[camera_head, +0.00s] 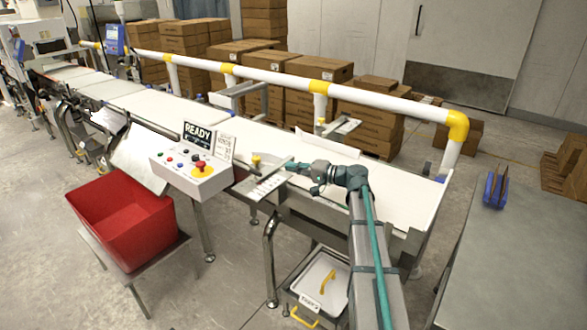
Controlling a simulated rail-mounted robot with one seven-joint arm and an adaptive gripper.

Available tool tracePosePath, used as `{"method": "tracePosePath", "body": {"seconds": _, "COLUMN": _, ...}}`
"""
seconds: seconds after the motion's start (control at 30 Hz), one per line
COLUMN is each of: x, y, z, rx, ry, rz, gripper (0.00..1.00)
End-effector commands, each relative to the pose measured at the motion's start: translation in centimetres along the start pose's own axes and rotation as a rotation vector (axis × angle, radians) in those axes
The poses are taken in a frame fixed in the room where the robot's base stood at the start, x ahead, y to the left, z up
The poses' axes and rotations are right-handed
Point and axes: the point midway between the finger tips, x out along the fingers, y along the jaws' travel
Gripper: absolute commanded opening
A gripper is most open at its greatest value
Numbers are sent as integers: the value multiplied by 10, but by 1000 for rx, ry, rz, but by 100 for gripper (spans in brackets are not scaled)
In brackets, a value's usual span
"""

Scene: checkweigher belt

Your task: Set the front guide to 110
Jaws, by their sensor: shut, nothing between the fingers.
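The front guide's pale scale plate (266,187) sticks out from the near side of the conveyor belt, with dark marks too small to read. A yellow knob (256,161) stands at its left end. My gripper (290,167) is shut and empty, reaching left over the near belt edge, close to the right of the plate and knob. I cannot tell whether it touches the guide. A similar rear bracket (341,129) with a yellow knob (321,122) sits across the belt. The guide's present setting cannot be read.
A control box (192,176) with a red stop button and a READY screen (197,135) stands left of the guide, with a printed card (226,147) beside it. A red bin (122,218) is at lower left. A white and yellow rail (275,78) runs behind the belt.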

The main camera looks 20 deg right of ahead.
Motion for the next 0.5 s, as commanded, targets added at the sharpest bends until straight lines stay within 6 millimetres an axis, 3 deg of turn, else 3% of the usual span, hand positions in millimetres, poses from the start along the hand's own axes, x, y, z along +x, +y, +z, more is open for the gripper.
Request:
{"method": "tracePosePath", "body": {"seconds": 0.37, "x": 74, "y": -2, "z": -1, "rx": -1, "ry": -3, "rz": 1, "gripper": 0}}
{"method": "tracePosePath", "body": {"seconds": 0.5, "x": 76, "y": -2, "z": 23, "rx": -1, "ry": -2, "rz": 2, "gripper": 0}}
